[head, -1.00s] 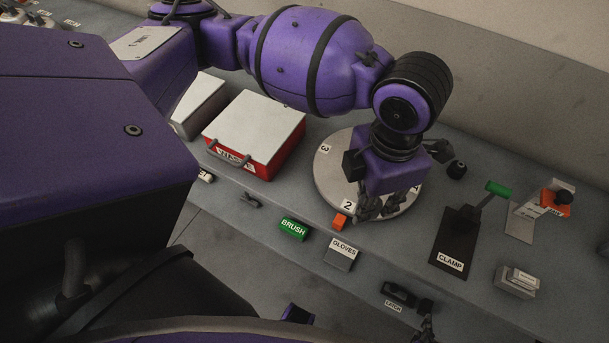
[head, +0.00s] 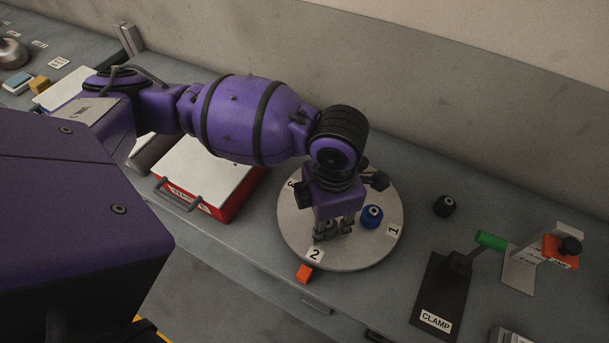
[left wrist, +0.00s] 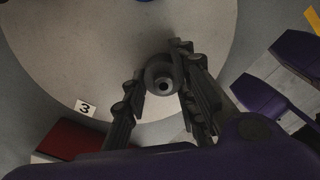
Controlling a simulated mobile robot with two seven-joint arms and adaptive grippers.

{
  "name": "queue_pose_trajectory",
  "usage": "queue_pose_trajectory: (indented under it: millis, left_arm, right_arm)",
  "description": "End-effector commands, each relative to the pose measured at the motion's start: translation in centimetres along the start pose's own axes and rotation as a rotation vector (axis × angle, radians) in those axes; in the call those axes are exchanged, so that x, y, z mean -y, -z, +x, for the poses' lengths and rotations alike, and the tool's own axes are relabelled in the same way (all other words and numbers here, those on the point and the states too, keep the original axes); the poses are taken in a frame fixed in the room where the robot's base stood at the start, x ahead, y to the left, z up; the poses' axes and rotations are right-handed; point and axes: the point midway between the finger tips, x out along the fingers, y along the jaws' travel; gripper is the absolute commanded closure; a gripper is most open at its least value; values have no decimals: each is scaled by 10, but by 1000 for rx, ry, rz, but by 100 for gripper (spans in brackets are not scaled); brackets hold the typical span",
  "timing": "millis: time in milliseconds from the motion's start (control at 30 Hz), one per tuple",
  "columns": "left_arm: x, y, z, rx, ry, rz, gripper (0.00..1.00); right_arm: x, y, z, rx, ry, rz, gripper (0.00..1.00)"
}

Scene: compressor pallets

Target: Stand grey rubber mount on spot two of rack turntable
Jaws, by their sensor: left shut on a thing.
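The rack turntable (head: 298,232) is a round grey disc with number labels at its rim. Label 2 (head: 314,254) is at its front and label 1 (head: 393,230) at its right. My left gripper (head: 334,230) points down over the disc, just behind label 2. It is shut on the grey rubber mount (left wrist: 160,76), a small ringed cylinder with a central hole, seen end-on in the left wrist view. The fingers largely hide the mount in the head view, and I cannot tell whether it touches the disc. My right gripper is out of view.
A blue mount (head: 372,216) stands on the disc close right of my left gripper. A black mount (head: 444,206) stands on the bench behind right. A red case (head: 228,203) is left; a green-handled clamp (head: 490,240) is right.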

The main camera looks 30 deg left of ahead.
Motion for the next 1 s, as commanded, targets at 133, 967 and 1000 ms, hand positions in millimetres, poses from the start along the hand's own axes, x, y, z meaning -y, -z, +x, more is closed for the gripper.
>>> queue_pose_trajectory:
  millis: [133, 967, 1000]
  left_arm:
    - [-2, -2, 0, 7, -5, 4, 100]
    - [-3, -4, -14, 12, -10, 5, 55]
    - [-4, -4, -21, 12, -11, 5, 55]
  right_arm:
    - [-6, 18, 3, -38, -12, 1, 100]
    - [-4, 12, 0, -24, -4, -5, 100]
    - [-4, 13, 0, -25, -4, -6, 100]
